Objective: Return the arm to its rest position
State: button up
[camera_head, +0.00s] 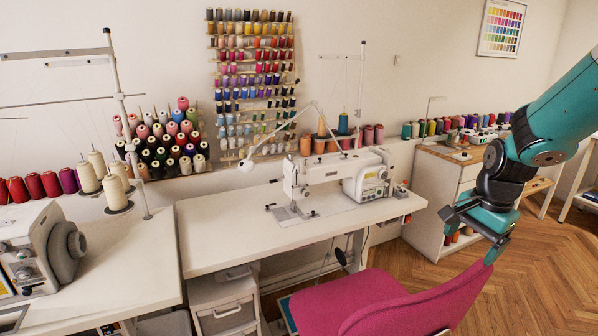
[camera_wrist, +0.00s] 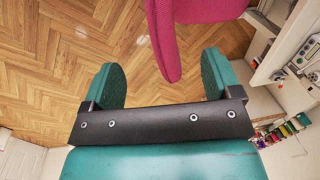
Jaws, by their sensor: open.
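My teal and black arm (camera_head: 560,115) reaches in from the right side of the head view and bends downward at the wrist. My gripper (camera_head: 480,232) hangs at its end, to the right of the pink chair and in front of the white cabinet in the picture. In the wrist view my gripper (camera_wrist: 160,78) has its two teal fingers spread wide apart. Nothing is between them; wooden floor and an edge of the chair show beyond.
A pink chair (camera_head: 385,305) stands close below my gripper. The white sewing table (camera_head: 225,240) with a sewing machine (camera_head: 335,180) is at centre. A white cabinet (camera_head: 425,190) stands behind the gripper. Wooden floor (camera_head: 540,275) is open at the right.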

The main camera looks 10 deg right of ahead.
jog(key=s+a+r+n+y, duration=0.15)
jog(key=a+r+n, duration=0.25)
jog(key=a+n, duration=0.55)
jog(key=s+a+r+n+y, duration=0.1)
jog(key=s+a+r+n, duration=0.1)
jog(key=s+a+n, duration=0.4)
jog(key=s+a+r+n+g+y, duration=0.1)
jog(key=s+a+r+n, duration=0.1)
jog(key=s+a+n, duration=0.4)
jog(key=s+a, duration=0.4)
jog(key=a, duration=0.3)
jog(key=shift+s+r, duration=0.25)
jog(key=shift+r, duration=0.1)
jog(key=shift+a, duration=0.1)
